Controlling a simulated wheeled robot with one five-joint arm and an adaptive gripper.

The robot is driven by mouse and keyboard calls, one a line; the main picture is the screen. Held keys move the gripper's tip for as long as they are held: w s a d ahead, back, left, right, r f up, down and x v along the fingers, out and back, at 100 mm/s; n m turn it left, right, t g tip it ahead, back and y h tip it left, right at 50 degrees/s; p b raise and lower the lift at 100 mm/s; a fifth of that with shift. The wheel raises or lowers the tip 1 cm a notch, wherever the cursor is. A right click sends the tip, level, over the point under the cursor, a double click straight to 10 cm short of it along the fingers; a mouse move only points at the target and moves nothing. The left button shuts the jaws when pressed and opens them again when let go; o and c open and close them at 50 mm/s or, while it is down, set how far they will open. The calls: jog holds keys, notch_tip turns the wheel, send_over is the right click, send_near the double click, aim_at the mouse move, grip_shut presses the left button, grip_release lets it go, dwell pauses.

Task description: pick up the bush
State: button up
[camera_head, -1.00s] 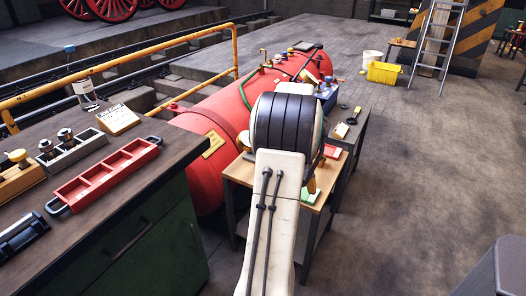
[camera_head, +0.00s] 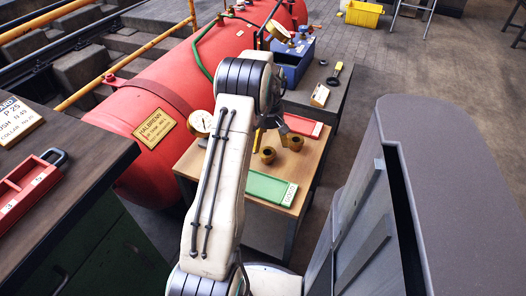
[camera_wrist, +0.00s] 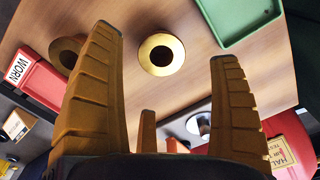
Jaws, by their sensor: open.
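Two brass bushes stand on a small wooden table. The nearer bush (camera_head: 267,154) sits beside the green tray, and the other bush (camera_head: 295,142) is nearer the red tray. In the wrist view the nearer bush (camera_wrist: 161,76) shows its dark bore, between the fingers' directions and beyond them. The second bush (camera_wrist: 66,58) is left of it, partly covered by the left finger. My gripper (camera_wrist: 166,46) is open and empty above the table. In the head view my gripper (camera_head: 260,136) hangs just behind the nearer bush, partly hidden by my arm.
A green tray (camera_head: 265,187) and a red tray (camera_head: 303,125), marked WORN in the wrist view (camera_wrist: 38,82), lie on the wooden table (camera_head: 240,160). A gauge (camera_head: 200,123) is at its left. A red boiler (camera_head: 125,118) stands behind; a workbench (camera_head: 85,165) is left.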

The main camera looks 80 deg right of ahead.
aim_at(267, 152)
jog(key=shift+w+f+b, duration=0.15)
jog(key=shift+f+b, duration=0.35)
jog(key=shift+f, duration=2.6)
jog(key=shift+r, duration=0.1)
jog(key=c, duration=1.3)
